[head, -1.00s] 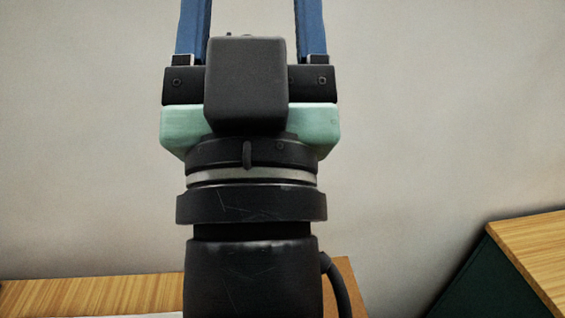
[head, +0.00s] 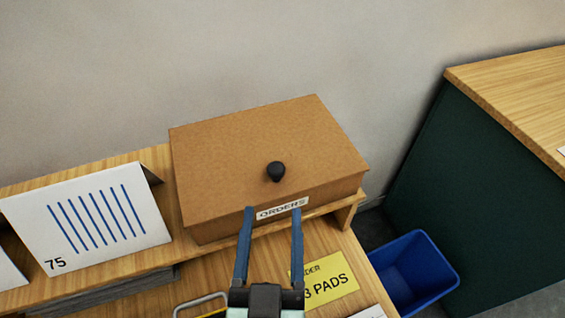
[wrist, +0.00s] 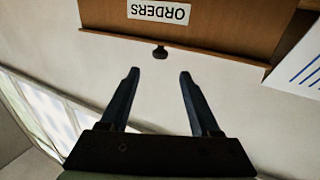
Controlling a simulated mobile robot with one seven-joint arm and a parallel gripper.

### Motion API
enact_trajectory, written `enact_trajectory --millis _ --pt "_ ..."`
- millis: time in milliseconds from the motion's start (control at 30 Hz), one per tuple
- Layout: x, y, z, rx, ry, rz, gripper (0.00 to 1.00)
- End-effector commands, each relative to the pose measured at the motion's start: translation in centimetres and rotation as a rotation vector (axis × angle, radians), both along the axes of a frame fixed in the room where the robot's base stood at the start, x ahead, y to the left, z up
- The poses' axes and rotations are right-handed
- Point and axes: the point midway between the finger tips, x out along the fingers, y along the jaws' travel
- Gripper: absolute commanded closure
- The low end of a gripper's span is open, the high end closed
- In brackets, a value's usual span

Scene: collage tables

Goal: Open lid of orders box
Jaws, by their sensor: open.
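The orders box (head: 235,135) is a brown box with a closed lid, an "ORDERS" label on its front and a black knob (head: 275,171) on the lid near the front edge. It stands on a raised wooden shelf against the wall. My gripper (head: 272,210) is open and empty, its two blue fingers pointing at the front of the box just below the knob in the head view. In the wrist view the box front (wrist: 220,28) appears upside down, with the knob (wrist: 160,52) beyond the gap between the fingertips (wrist: 158,73). The fingers appear apart from the knob.
A white card with blue stripes and "75" (head: 90,215) stands left of the box. A yellow pads note (head: 325,280) lies on the desk below. A blue bin (head: 415,268) and a green-sided table (head: 470,160) are at right. Papers (head: 100,292) lie under the shelf.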

Motion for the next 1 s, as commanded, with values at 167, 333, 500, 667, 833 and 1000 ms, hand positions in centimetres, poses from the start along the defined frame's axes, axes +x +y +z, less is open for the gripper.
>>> enact_trajectory --millis 167,333,500,667,833,1000 --pt "1.3 -0.1 0.0 -0.002 -0.005 0.001 0.37" --pt "3.4 -0.2 0.4 -0.001 -0.004 0.002 0.37" --pt "6.0 -0.4 0.4 0.000 -0.004 0.001 0.37" --pt "8.6 -0.6 0.4 -0.001 -0.002 0.001 0.37" --pt "11.0 -0.8 0.3 0.000 -0.002 0.001 0.37" --pt "12.4 -1.0 0.2 -0.001 -0.001 0.000 0.37"
